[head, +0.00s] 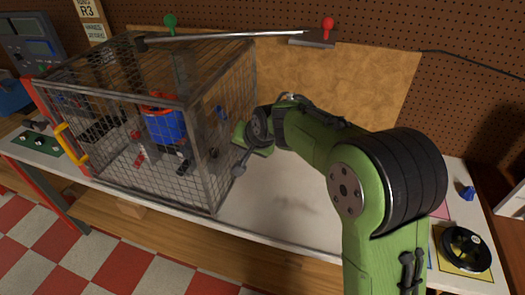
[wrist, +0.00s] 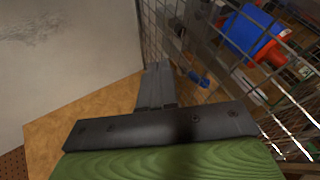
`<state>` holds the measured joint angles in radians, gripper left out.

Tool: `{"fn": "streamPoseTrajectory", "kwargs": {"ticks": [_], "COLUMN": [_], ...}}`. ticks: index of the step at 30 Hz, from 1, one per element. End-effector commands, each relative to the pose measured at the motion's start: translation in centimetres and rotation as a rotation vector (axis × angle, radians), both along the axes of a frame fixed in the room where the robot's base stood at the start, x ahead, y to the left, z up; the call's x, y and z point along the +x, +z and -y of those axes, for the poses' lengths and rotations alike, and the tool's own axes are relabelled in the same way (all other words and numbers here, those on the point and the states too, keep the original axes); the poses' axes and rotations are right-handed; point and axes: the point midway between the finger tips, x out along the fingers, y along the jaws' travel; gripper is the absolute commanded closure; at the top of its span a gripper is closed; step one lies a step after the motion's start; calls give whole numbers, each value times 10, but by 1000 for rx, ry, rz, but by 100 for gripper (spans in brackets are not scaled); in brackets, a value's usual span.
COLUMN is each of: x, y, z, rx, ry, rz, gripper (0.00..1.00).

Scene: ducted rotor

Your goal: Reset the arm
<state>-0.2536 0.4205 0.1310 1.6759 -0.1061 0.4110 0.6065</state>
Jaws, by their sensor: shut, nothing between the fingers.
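My green arm (head: 315,130) reaches leftward over the white bench top from the right side of the head view. My gripper (head: 239,170) hangs beside the right side of the wire mesh cage (head: 213,170). In the wrist view my gripper (wrist: 158,66) shows its dark fingers together with nothing between them. The cage mesh stands close to the right of the fingers there; I cannot tell whether they touch it. Inside the cage a blue and red ducted rotor (head: 165,125) is seen through the mesh, and it also shows in the wrist view (wrist: 250,32).
A metal bar (head: 215,38) runs above the cage to a red-knobbed bracket (head: 325,35). A yellow handle (head: 72,143) is at the cage's left front. A black round wheel (head: 466,249) lies on a yellow pad at right.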

Motion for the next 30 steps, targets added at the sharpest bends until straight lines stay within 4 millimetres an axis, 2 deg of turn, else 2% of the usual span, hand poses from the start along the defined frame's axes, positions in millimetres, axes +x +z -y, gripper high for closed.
{"fn": "streamPoseTrajectory", "kwargs": {"ticks": [3, 9, 17, 19, 20, 23, 24, 26, 27, 30], "x": [-15, -34, -41, -51, -59, -104, -127, -164, -189, -249], "y": [22, 51, 59, 65, 70, 85, 88, 89, 87, 74], "z": [9, 23, 29, 41, 50, 94, 114, 140, 158, 190], "rx": [-1, -1, -7, -32, -54, -152, -198, -259, -298, -373], "ry": [3, 2, 2, 2, 3, 7, 9, 15, 17, 29], "rz": [-2, -3, -6, 4, 9, 30, 32, 31, 28, 13], "gripper": [100, 100, 100, 100, 100, 100, 100, 100, 100, 100]}}
